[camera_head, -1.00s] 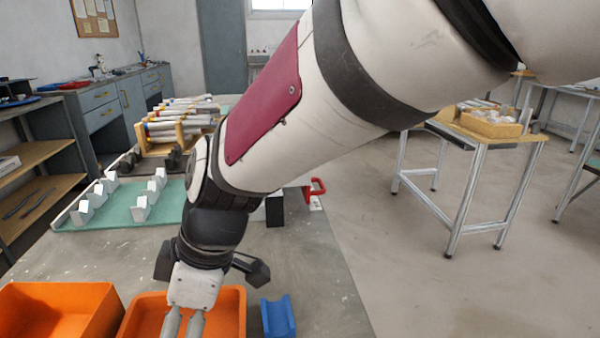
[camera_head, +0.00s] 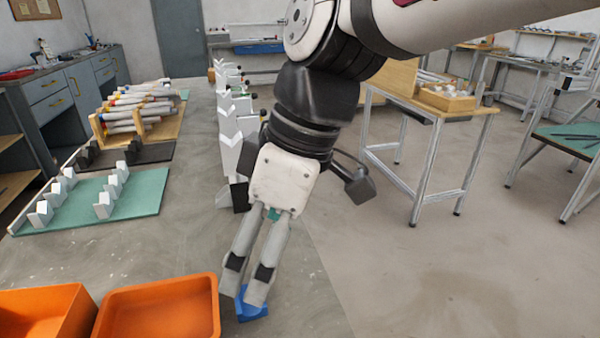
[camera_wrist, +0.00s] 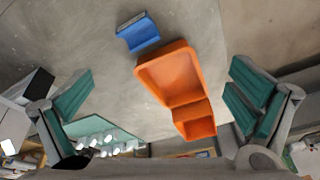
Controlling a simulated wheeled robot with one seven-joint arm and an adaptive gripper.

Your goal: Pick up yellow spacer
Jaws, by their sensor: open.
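I cannot make out a yellow spacer in either view. My gripper (camera_head: 244,292) points down over the front of the grey workbench, its fingers apart with nothing between them. In the wrist view its teal-padded fingers stand wide apart at the left and right edges. A blue grooved block (camera_head: 254,313) lies on the bench below the fingertips, partly covered by them in the head view. The block shows whole in the wrist view (camera_wrist: 138,33), near the top, apart from both fingers.
Two orange bins, a near one (camera_head: 208,318) and another farther left (camera_head: 40,312), stand left of the gripper. A green mat (camera_head: 140,203) with white V-blocks and a wooden rack (camera_head: 135,122) of cylinders lie farther back. White pieces (camera_head: 232,135) stand behind the gripper.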

